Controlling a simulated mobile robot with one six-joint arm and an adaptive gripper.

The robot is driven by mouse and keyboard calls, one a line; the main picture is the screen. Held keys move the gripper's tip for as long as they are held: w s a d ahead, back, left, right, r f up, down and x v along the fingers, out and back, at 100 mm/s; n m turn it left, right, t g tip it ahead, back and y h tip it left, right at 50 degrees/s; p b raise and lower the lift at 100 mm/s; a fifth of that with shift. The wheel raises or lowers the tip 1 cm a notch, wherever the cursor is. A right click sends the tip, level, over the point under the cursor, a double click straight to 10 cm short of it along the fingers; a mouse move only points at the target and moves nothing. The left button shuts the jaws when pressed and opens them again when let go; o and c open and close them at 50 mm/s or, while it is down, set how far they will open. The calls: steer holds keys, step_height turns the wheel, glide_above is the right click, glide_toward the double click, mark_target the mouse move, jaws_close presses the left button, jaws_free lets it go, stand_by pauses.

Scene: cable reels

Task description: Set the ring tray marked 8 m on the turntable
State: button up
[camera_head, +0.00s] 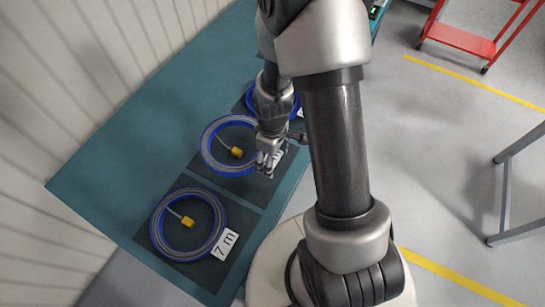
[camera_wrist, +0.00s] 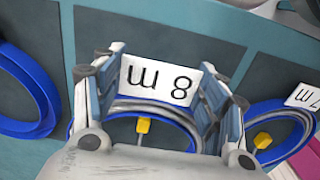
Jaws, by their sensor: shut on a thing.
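The ring tray marked 8 m is a blue ring with coiled grey cable and a yellow tag; it shows in the head view (camera_head: 207,155) in the middle of a row of similar trays. In the wrist view its white 8 m plate (camera_wrist: 160,80) sits between my fingers, upside down. My gripper (camera_head: 268,163), also in the wrist view (camera_wrist: 163,65), is shut on this tray at the plate side. The tray is at or close above its dark mat; I cannot tell whether it touches. My arm hides part of the row. I see no turntable.
The tray marked 7 m (camera_head: 165,233) lies on a dark mat at the near end of the teal table (camera_head: 120,190). Another blue tray (camera_head: 288,100) lies beyond, partly hidden. A corrugated wall (camera_head: 60,90) borders the table's left. A red cart (camera_head: 460,38) stands far right.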

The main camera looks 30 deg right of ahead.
steer(key=shift+r, duration=0.35)
steer(key=shift+w, duration=0.1)
step_height(320, 180, up, 10)
steer(key=p, duration=0.8)
